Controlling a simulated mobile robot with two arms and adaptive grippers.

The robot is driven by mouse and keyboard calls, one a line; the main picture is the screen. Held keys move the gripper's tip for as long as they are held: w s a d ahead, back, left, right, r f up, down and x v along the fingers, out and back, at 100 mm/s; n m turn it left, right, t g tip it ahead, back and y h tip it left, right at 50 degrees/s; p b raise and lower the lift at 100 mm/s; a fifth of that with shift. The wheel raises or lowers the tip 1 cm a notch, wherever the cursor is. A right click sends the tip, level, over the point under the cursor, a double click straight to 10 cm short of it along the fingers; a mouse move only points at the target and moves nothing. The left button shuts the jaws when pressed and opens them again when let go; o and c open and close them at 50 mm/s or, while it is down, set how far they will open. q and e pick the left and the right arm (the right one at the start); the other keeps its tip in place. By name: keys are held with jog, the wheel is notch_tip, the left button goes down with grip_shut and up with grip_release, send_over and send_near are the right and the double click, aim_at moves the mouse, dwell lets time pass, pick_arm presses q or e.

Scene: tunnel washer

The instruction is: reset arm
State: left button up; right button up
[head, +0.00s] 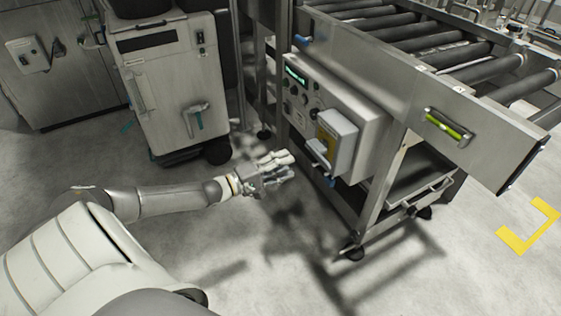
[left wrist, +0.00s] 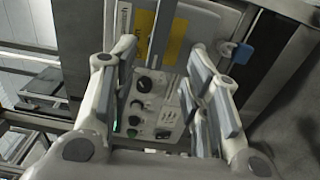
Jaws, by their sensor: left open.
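My left arm reaches in from the left in the head view, and its gripper (head: 268,172) hangs over the floor, just left of the washer's control box. The gripper also shows in the left wrist view (left wrist: 165,95), with its fingers spread apart and nothing between them. The control panel (head: 298,88) has a small lit green display and several dark knobs. In the left wrist view the panel (left wrist: 150,100) appears between the fingers, beyond them. My right gripper is in neither view.
A roller conveyor (head: 440,45) on a metal frame stands at the right, with a grey box (head: 336,140) on its panel. A wheeled cabinet (head: 175,95) stands behind the gripper. A yellow floor mark (head: 528,228) lies at the far right. The floor (head: 270,255) below the arm is clear.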

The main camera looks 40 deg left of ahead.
pick_arm(q)
jog(key=shift+s+a, duration=0.1)
jog(key=shift+s, duration=0.2)
jog(key=shift+f, duration=0.1)
dwell(0.3)
